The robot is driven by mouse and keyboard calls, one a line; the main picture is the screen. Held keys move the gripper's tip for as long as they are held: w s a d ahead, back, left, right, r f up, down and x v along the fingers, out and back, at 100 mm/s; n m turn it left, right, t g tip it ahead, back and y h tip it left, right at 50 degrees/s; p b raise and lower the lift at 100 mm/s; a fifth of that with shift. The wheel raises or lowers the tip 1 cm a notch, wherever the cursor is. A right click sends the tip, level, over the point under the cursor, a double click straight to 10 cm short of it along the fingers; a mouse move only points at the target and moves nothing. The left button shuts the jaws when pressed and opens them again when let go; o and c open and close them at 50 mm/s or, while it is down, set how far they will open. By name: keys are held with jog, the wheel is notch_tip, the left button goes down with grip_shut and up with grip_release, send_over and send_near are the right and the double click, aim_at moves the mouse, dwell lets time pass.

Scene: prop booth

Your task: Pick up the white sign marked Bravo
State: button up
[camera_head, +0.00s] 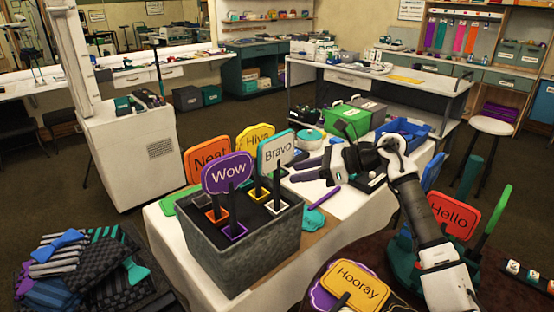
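The Bravo sign (276,152) is a pale white-grey panel with a teal edge and dark lettering. It stands upright on a dark stick in a white-rimmed slot at the right side of a grey box (247,250). My gripper (294,170) comes in from the right, its two dark fingers pointing left and spread apart. It is open and empty, just right of the sign. The fingertips appear apart from the sign and its stick, though depth is hard to judge.
In the box stand the Wow (228,172), Neal (206,160) and Hiya (254,140) signs, close to Bravo. Hooray (357,285) and Hello (452,216) signs are at the right front. Bow ties (62,240) lie at left. A green box (347,119) stands behind my gripper.

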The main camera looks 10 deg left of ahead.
aim_at(279, 175)
jog(key=p+x, duration=0.2)
jog(key=x, duration=0.4)
jog(key=shift+a, duration=0.25)
jog(key=shift+a+f, duration=0.2)
jog(key=shift+a, duration=0.05)
grip_shut()
